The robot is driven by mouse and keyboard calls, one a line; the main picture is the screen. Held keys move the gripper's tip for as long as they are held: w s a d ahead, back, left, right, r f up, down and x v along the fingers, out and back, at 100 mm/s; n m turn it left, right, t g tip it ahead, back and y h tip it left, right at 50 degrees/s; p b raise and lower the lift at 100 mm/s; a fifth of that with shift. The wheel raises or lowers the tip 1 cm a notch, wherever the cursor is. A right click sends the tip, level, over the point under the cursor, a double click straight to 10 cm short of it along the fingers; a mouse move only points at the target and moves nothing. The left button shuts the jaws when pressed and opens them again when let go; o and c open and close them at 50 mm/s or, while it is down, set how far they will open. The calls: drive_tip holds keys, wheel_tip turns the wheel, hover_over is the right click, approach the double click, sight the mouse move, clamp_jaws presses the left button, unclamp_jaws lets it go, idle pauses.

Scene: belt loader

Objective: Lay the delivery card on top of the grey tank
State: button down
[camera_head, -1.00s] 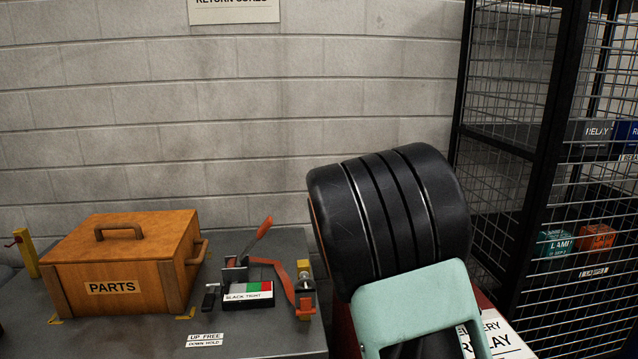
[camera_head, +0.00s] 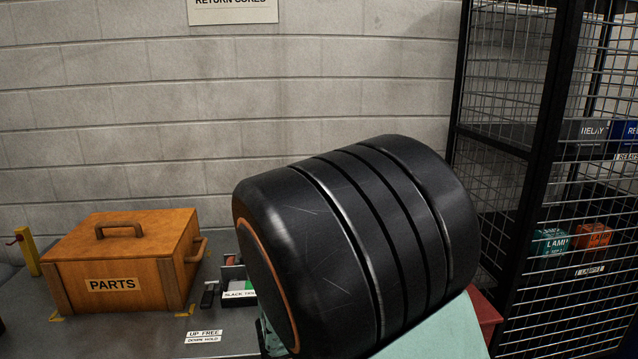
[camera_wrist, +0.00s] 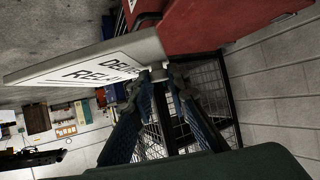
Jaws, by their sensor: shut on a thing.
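The white delivery card (camera_wrist: 92,62), with black lettering that includes "RELAY", shows in the wrist view. My gripper (camera_wrist: 158,76) is shut on the card's near end and holds it tilted. In the head view, my arm hides both the gripper and the card. I cannot make out the grey tank in either view.
A red surface (camera_wrist: 205,28) is close beside the card in the wrist view; a red corner (camera_head: 487,314) shows in the head view. The wooden PARTS box (camera_head: 125,262) and a small black tray (camera_head: 238,285) are on the grey bench (camera_head: 110,335). A mesh cage (camera_head: 545,180) stands right.

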wheel_tip(320, 180, up, 29)
drive_tip(key=w+n+t+y+p, duration=0.2)
drive_tip(key=n+t+y+p, duration=0.35)
drive_tip(key=p, duration=1.75)
drive_tip(key=d+n+g, duration=0.1)
drive_tip(key=d, duration=0.7)
drive_tip(key=shift+w+f, duration=0.15)
drive_tip(key=shift+w, duration=0.05)
